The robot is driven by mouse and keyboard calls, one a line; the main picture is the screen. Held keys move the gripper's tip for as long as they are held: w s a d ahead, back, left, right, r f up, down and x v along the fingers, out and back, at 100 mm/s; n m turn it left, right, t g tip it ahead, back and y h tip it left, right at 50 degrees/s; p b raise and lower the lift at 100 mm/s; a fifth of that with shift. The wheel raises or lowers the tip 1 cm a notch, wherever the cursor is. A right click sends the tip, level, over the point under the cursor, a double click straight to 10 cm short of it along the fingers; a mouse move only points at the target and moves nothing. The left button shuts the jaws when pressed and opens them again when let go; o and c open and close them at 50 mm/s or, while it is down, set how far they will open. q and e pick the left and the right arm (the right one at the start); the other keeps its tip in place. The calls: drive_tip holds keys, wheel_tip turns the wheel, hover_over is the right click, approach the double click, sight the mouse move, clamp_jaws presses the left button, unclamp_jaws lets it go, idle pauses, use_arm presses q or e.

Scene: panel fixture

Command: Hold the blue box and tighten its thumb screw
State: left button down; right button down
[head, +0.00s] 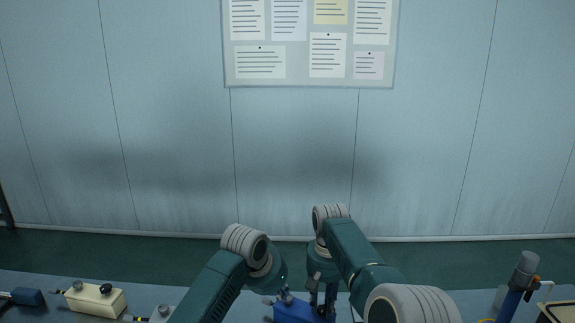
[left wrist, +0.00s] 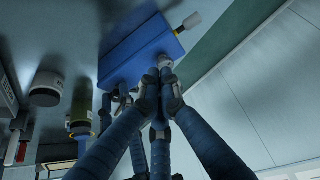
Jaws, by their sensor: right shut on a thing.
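The blue box (head: 296,312) sits at the bottom middle of the head view, partly hidden by my grippers. It also shows in the left wrist view (left wrist: 138,50), with a pale stub on its far end. A small grey knob, apparently the thumb screw (left wrist: 165,61), is on its near side. My left gripper (left wrist: 161,82) has its fingertips close together right at this knob; whether they grip it is unclear. In the head view it is at the box's left part. My right gripper (head: 322,300) points down at the box's right part and is shut on the box.
A blue cylinder with a grey cap (head: 519,280) stands at right. A notice board (head: 308,80) hangs on the wall behind.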

use_arm(q)
drive_tip(key=shift+f, duration=1.85)
drive_tip(key=shift+w+d, duration=0.2)
drive_tip(key=shift+w, duration=0.35)
drive_tip(key=shift+w+a+f, duration=0.1)
drive_tip(key=shift+a+f, duration=0.05)
drive_tip(key=shift+a, duration=0.3)
idle(0.3)
drive_tip(key=shift+s+a, duration=0.1)
drive_tip(key=shift+s, duration=0.15)
wheel_tip(320, 180, up, 6)
hover_over(283, 307)
drive_tip(key=s, duration=0.2)
drive_tip(key=shift+w+a, duration=0.15)
drive_tip(key=shift+a, duration=0.25)
drive_tip(key=shift+r, duration=0.25)
